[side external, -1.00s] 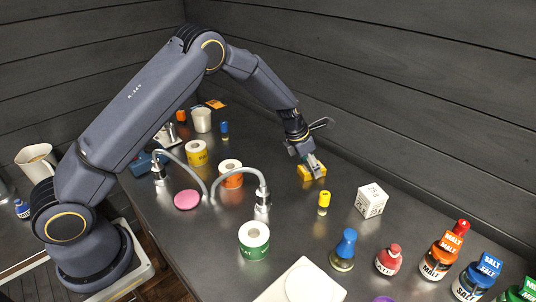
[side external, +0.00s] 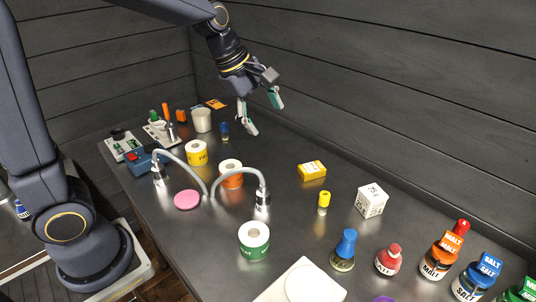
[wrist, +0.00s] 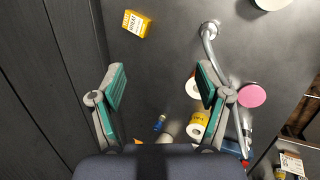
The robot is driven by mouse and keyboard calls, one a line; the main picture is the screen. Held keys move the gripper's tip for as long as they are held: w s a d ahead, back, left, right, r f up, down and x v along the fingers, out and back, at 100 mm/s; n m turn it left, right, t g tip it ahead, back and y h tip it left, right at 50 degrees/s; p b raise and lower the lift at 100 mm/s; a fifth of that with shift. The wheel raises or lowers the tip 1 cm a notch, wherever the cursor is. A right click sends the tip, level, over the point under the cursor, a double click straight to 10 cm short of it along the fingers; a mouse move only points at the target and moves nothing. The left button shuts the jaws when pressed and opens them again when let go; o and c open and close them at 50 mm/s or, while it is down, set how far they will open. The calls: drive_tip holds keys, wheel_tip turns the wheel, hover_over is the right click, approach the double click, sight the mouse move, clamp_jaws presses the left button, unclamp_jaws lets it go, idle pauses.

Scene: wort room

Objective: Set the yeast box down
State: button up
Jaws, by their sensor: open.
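The yellow yeast box (side external: 312,171) lies flat on the dark metal counter (side external: 290,215), near the wall. It also shows in the wrist view (wrist: 136,23), at the top left, with dark print on its label. My gripper (side external: 262,113) is raised above the counter, to the left of the box and well apart from it. Its green-padded fingers are spread wide with nothing between them, as the wrist view shows too (wrist: 162,85).
A white lettered cube (side external: 371,200) and a small yellow-topped bottle (side external: 324,200) stand near the box. The counter between box and back wall is bare.

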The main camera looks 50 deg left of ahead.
drive_tip(key=s+a+r+m+t+y, duration=0.1)
drive_tip(key=s+a+m+y, duration=0.1)
drive_tip(key=s+m, duration=1.6)
drive_tip(key=shift+s+r, duration=0.35)
drive_tip(key=shift+s, duration=0.55)
